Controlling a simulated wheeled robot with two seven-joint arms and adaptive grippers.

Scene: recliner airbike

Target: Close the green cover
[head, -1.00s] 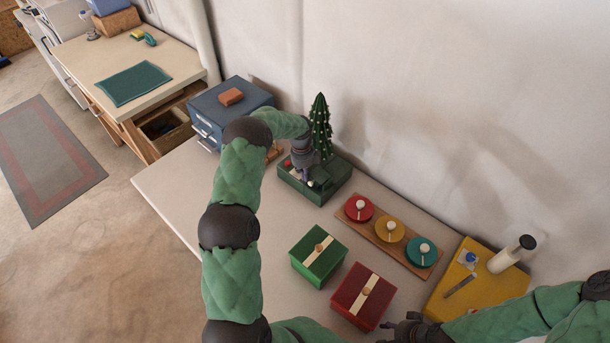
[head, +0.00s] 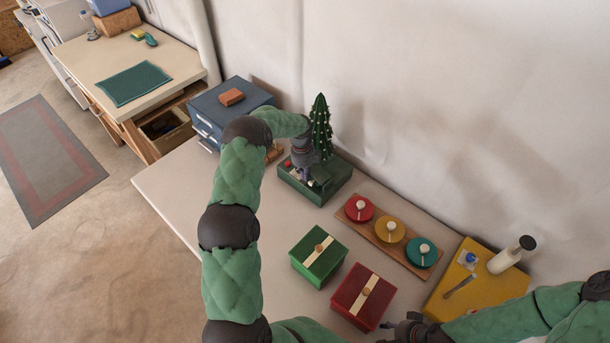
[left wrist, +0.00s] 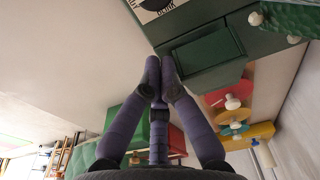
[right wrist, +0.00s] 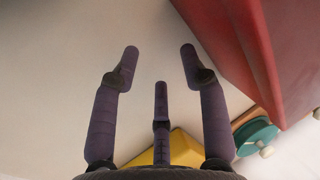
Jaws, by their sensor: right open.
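The dark green box (head: 325,192) stands on the table in front of a small cactus-like tree (head: 320,128). Its green cover (head: 320,175) is a small panel on its top; in the left wrist view the green cover (left wrist: 208,54) is a dark rectangular flap whose exact tilt I cannot tell. Small red and white items show beside it. My left gripper (head: 308,172) is over the box beside the cover. In its wrist view the fingers (left wrist: 160,68) are together, empty, just left of the flap. My right gripper (right wrist: 158,62) is open and empty above the table.
A green box (head: 318,255) and a red box (head: 362,297) with cream bands stand in front. A wooden board (head: 370,232) holds red, yellow and teal discs. A yellow board (head: 480,285) bears a white bottle (head: 505,260). A blue cabinet (head: 230,105) stands behind the left arm.

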